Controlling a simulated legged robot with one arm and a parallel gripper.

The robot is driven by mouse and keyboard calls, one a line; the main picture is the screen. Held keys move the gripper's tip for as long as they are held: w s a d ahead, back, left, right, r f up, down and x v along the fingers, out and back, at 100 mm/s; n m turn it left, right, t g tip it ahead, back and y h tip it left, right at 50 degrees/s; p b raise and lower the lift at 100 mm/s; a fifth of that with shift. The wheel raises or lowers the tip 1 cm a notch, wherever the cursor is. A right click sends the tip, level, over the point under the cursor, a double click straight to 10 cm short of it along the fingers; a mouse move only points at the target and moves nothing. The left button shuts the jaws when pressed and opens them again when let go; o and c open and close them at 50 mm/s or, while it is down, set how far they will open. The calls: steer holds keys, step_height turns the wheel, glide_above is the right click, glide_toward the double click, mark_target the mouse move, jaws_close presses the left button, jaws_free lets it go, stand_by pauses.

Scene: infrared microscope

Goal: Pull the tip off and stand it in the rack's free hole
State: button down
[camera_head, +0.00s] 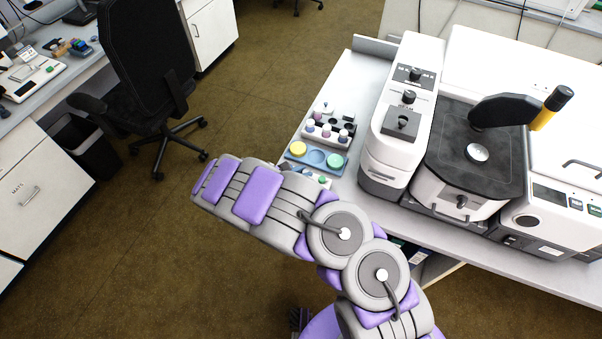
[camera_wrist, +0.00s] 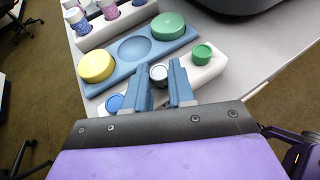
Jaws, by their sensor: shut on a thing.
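My gripper (camera_wrist: 164,88) shows in the wrist view, its two blue-grey fingers closed on a small grey round-topped piece (camera_wrist: 158,74), which looks like the tip. The piece is over or in the middle of a white block rack (camera_wrist: 209,73); I cannot tell whether it is seated in a hole. A green round piece (camera_wrist: 202,54) stands in the rack to its right, and a blue one (camera_wrist: 115,103) to its left. The fingers hide the rack's middle. In the head view my arm hides the gripper, and only part of the white rack (camera_head: 325,180) shows.
Behind the rack lies a blue tray (camera_wrist: 184,41) with a yellow jar (camera_wrist: 96,65), a green jar (camera_wrist: 168,26) and an empty round recess between. Beyond it is a white vial rack (camera_wrist: 92,37). The microscope (camera_head: 465,150) stands to the right on the bench.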

steer(key=shift+r+p, duration=0.5)
steer(key=shift+r, duration=0.25)
steer(key=shift+f, duration=0.8)
stand_by(1.8)
steer(key=shift+r, duration=0.75)
steer(key=shift+f, duration=0.75)
stand_by(2.1)
steer(key=c, duration=0.9)
jaws_free()
steer(key=shift+o, duration=0.3)
steer(key=o, duration=0.3)
steer(key=shift+o, duration=0.2)
